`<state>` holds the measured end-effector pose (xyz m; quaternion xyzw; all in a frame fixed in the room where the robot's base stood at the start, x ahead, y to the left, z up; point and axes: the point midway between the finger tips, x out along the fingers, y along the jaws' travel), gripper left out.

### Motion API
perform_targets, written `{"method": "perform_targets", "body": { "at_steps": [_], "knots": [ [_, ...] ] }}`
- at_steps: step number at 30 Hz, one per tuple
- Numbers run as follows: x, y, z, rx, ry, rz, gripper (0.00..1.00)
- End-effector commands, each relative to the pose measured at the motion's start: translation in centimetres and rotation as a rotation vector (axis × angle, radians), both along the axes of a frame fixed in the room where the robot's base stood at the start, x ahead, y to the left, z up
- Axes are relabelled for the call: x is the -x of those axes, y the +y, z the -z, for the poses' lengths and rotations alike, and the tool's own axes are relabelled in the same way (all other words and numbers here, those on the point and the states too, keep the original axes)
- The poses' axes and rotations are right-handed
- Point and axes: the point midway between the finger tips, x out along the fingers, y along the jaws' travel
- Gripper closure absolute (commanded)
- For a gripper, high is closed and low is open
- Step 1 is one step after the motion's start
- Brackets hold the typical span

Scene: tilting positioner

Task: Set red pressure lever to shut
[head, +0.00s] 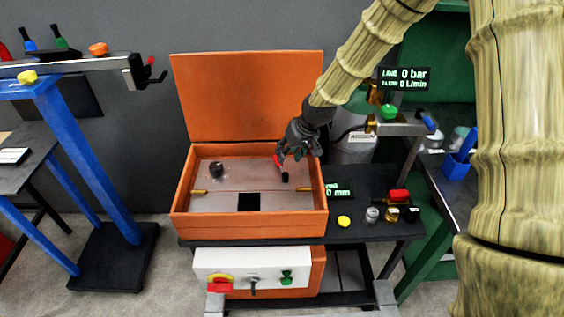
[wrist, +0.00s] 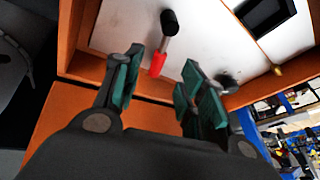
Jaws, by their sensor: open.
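The red pressure lever (head: 277,160) is inside the open orange box, on the right part of its pale floor. In the wrist view it shows as a red grip (wrist: 157,65) on a short metal rod leading to a black pivot (wrist: 169,22). My gripper (head: 289,156) is at the box's back right corner, reaching in over the rim. In the wrist view its green-padded fingers (wrist: 161,62) are open, with the red grip between their tips in the picture. I cannot tell whether either finger touches it. My gripper partly covers the lever in the head view.
The orange box (head: 180,222) has its lid (head: 245,95) raised behind. A dark knob (head: 217,169) and a square black opening (head: 249,202) are in its floor. A black bench (head: 365,195) with small parts stands right.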

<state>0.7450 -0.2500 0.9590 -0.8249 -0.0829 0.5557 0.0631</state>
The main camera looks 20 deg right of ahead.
Motion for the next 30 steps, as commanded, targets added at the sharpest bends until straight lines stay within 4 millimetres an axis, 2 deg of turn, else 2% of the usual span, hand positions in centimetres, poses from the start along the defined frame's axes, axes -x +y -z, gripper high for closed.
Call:
{"method": "perform_targets", "body": {
  "at_steps": [15,21,30],
  "knots": [
    [-1.9,1.2,4.9,0.001,0.002,-0.001,0.59],
    [-2.5,1.5,6.1,0.001,0.000,-0.002,0.59],
    [-2.6,1.6,6.6,0.000,0.000,-0.001,0.59]
  ]
}}
